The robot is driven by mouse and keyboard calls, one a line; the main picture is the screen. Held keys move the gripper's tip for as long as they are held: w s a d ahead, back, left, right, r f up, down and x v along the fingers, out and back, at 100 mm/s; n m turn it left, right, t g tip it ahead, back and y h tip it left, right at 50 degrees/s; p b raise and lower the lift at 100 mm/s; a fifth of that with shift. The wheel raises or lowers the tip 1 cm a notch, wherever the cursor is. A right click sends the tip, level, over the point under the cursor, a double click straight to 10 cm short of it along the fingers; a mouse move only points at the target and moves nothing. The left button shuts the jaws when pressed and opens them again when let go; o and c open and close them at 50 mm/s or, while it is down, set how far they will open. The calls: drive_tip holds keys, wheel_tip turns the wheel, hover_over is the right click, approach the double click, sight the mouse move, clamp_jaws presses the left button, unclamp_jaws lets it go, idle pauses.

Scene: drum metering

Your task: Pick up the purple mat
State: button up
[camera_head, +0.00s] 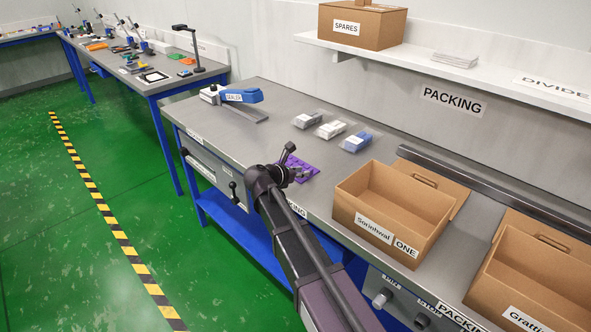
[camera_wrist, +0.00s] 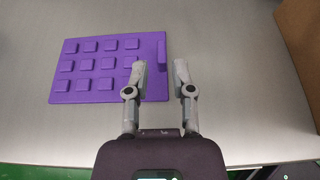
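The purple mat (camera_wrist: 78,48) lies flat on the grey bench top, with rows of raised square blocks and a raised upright strip (camera_wrist: 161,54) along its right edge. In the head view the mat (camera_head: 309,169) shows partly behind my gripper (camera_head: 290,172). In the wrist view my gripper (camera_wrist: 160,74) is open, with its two fingers apart near the mat's right edge. The left fingertip overlaps the mat in the picture and the right one is beyond the strip, over bare bench. I cannot tell the height of the fingertips above the bench.
An open cardboard box (camera_head: 364,218) stands right of the mat, with another box (camera_head: 520,285) beyond. Several small packets (camera_head: 331,129) lie behind the mat. A blue sealer (camera_head: 241,96) stands at the bench's far left. Bare bench (camera_head: 235,143) lies left of the mat.

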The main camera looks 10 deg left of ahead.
drive_tip(key=x, duration=0.1)
drive_tip(key=b+x, duration=0.1)
drive_tip(key=x, duration=0.1)
drive_tip(key=shift+d+f, duration=0.1)
drive_tip(key=shift+f, duration=0.2)
drive_tip(key=shift+w+d+f+b, duration=0.15)
drive_tip(key=shift+w+d+b, duration=0.2)
drive_tip(key=shift+w+d, duration=0.1)
clamp_jaws()
